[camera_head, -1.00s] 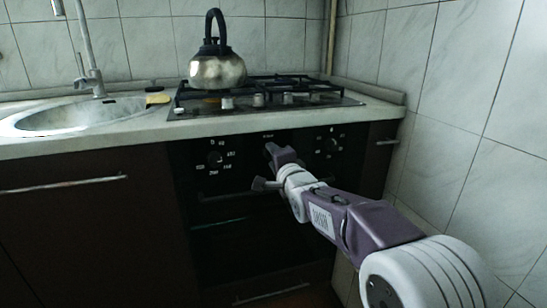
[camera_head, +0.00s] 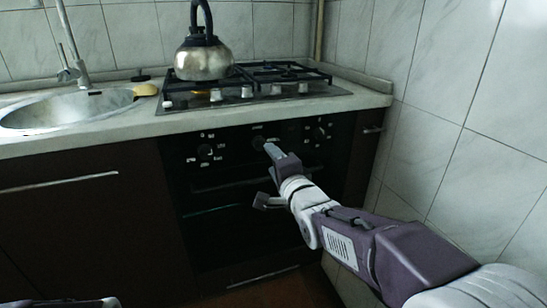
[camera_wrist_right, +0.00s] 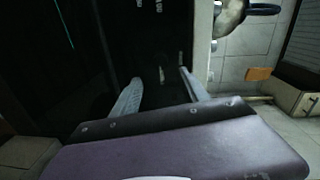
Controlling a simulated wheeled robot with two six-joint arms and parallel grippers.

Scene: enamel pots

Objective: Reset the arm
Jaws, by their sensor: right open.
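My right arm reaches in from the lower right in the head view. Its gripper (camera_head: 266,177) is open, with its two fingers spread in front of the black oven front (camera_head: 225,215). Nothing shows between the fingers. In the right wrist view the open fingers (camera_wrist_right: 160,76) point toward dark surfaces, also with nothing held. How close the fingertips are to the oven front is hard to tell. My left gripper is not in view; only a sliver of what seems to be my own body shows at the bottom left.
A metal kettle (camera_head: 204,62) with a black handle stands on the gas hob (camera_head: 270,84). A sink (camera_head: 65,110) with a tap is at the left of the counter. Dark cabinets (camera_head: 75,215) flank the oven at left. A tiled wall (camera_head: 440,120) closes off the right side.

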